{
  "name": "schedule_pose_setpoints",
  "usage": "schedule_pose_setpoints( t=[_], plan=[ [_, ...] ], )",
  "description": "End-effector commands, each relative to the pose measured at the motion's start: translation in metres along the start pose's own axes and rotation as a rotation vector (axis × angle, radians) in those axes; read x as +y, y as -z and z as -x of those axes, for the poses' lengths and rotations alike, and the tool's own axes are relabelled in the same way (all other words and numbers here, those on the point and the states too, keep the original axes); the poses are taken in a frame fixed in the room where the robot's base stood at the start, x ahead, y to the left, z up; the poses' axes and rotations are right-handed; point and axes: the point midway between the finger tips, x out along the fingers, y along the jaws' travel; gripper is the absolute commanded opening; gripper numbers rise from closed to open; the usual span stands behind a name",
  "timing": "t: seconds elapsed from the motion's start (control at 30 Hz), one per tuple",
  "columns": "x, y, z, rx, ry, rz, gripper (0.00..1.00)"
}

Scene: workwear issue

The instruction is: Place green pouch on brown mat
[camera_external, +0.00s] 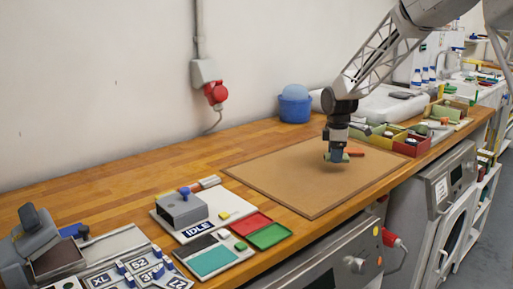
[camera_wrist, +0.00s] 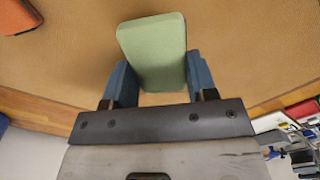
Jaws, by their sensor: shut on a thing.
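The green pouch (camera_wrist: 155,50) is a light green block-like shape between the two blue fingers of my gripper (camera_wrist: 160,79), which is shut on it. In the external view my gripper (camera_external: 337,156) points down over the brown mat (camera_external: 285,173), near its far right part. Only a little of the pouch shows there beside the fingers. The mat fills most of the wrist view (camera_wrist: 70,70) behind the pouch. I cannot tell whether the pouch touches the mat.
An orange item (camera_external: 355,152) lies on the mat close to my gripper, and shows at the wrist view's upper left (camera_wrist: 18,15). Red and yellow bins (camera_external: 412,146) stand at the right. Trays and a grey machine (camera_external: 182,208) stand at the left. The mat's near left is clear.

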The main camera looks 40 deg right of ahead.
Motion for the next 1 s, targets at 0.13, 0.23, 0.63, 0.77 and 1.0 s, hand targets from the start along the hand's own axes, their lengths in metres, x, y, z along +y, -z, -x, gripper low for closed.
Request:
schedule_pose_setpoints(
  t=[0.13,0.23,0.63,0.77,1.0],
  plan=[
    [0.000,0.000,-0.005,0.000,0.001,0.000,0.29],
    [0.000,0.000,-0.015,0.000,0.001,0.000,0.29],
    [0.000,0.000,-0.035,0.000,-0.001,0.000,0.29],
    [0.000,0.000,-0.035,0.000,-0.001,0.000,0.29],
    [0.000,0.000,-0.038,0.000,0.000,0.000,0.61]
  ],
)
